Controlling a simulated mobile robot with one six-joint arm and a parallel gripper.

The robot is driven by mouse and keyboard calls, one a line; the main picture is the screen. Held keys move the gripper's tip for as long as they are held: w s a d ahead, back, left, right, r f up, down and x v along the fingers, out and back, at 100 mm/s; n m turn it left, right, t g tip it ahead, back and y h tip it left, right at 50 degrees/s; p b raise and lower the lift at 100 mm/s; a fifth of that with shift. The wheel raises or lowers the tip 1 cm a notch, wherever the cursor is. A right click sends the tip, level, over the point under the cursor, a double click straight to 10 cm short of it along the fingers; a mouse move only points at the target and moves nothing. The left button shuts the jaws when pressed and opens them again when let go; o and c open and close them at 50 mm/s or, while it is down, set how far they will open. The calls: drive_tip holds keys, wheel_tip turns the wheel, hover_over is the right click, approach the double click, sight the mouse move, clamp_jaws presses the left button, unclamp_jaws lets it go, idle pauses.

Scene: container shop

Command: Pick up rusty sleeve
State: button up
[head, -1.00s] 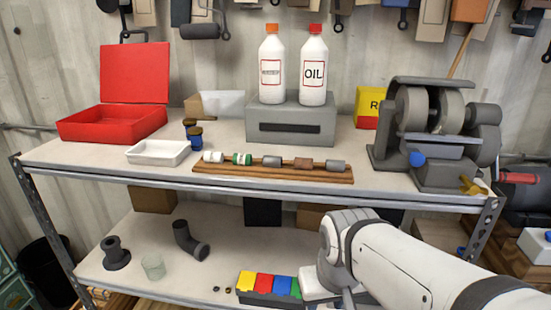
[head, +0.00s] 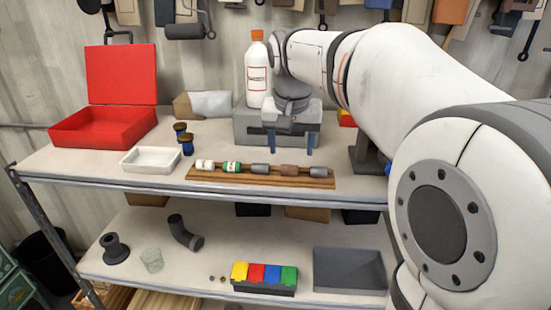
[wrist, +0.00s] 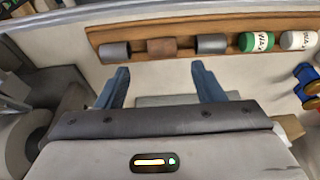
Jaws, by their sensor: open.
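The rusty sleeve (head: 289,170) is a brown cylinder lying on the wooden rack (head: 255,183) on the upper shelf, between two grey cylinders (head: 259,169) (head: 318,172). In the wrist view the rusty sleeve (wrist: 162,47) lies ahead of the fingertips, roughly midway between them. My gripper (head: 290,149) is open and empty. It points down above and just behind the rack, and its blue fingers (wrist: 160,72) do not touch the sleeve.
A green-labelled cylinder (head: 231,167) and a white one (head: 205,165) lie further left on the rack. A grey box (head: 250,125) bearing a white bottle (head: 257,75) stands behind. A white tray (head: 151,160) and open red box (head: 103,129) are left.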

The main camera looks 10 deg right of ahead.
sight(289, 166)
drive_tip(key=x, duration=0.4)
drive_tip(key=p+x, duration=0.1)
drive_tip(key=x, duration=0.1)
drive_tip(key=shift+w+a+f, duration=0.15)
drive_tip(key=shift+w+a, duration=0.05)
drive_tip(key=shift+c, duration=0.2)
drive_tip(key=c, duration=1.1)
